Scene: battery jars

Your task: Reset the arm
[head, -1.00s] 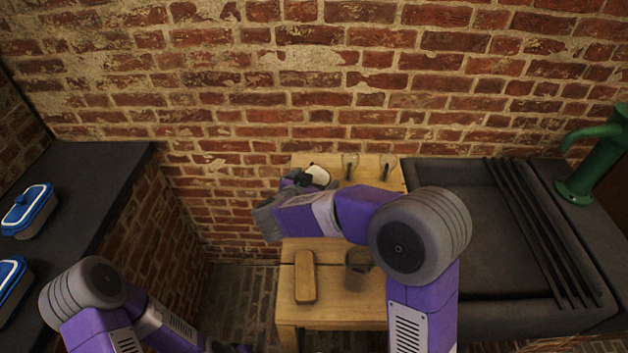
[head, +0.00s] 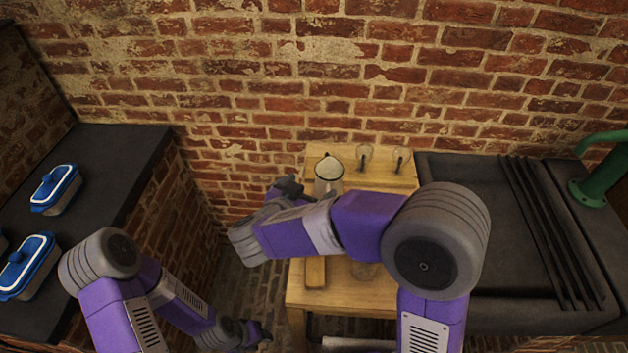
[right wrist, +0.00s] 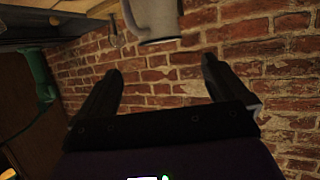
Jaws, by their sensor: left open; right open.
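My right gripper (head: 288,187) is open and empty, just left of a pale jug (head: 328,172) on the wooden table (head: 390,178). In the right wrist view, my two right fingers (right wrist: 158,82) are spread with bare brick wall between them. The jug (right wrist: 155,18) shows beyond them at the top of that view, apart from the fingers. My left gripper (head: 262,335) is open, low in the head view near the floor, left of the table; its fingers are small and dark there.
Two glass vessels (head: 364,157) (head: 402,160) stand right of the jug. A wooden block (head: 315,272) lies on the table's nearer part, partly behind my right arm. A dark sink (head: 470,205) with a green pump (head: 600,175) is at right. Blue-lidded containers (head: 56,188) sit on the left counter (head: 120,150).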

